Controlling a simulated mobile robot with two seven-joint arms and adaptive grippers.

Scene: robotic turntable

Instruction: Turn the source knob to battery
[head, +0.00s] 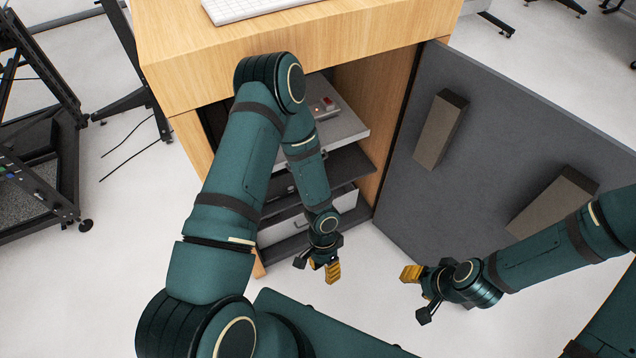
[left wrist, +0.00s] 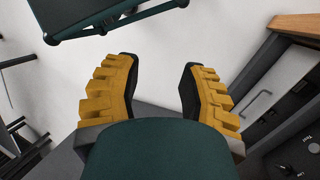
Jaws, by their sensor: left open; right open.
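The cabinet (head: 290,60) stands open, with equipment on pull-out shelves inside. In the left wrist view a dark panel (left wrist: 275,150) at the right edge carries small round controls and white lettering. One round control (left wrist: 314,147) sits at the picture's edge; I cannot tell whether it is the source knob. No battery marking is readable. My left gripper (head: 325,271) is open and empty in front of the lower shelves; its yellow fingers (left wrist: 158,88) show apart in the left wrist view. My right gripper (head: 411,274) is empty and open, to the right, below the open door.
The grey cabinet door (head: 500,130) is swung open to the right, with two brown blocks on it. A keyboard (head: 250,8) lies on top. A black rack (head: 45,140) stands left.

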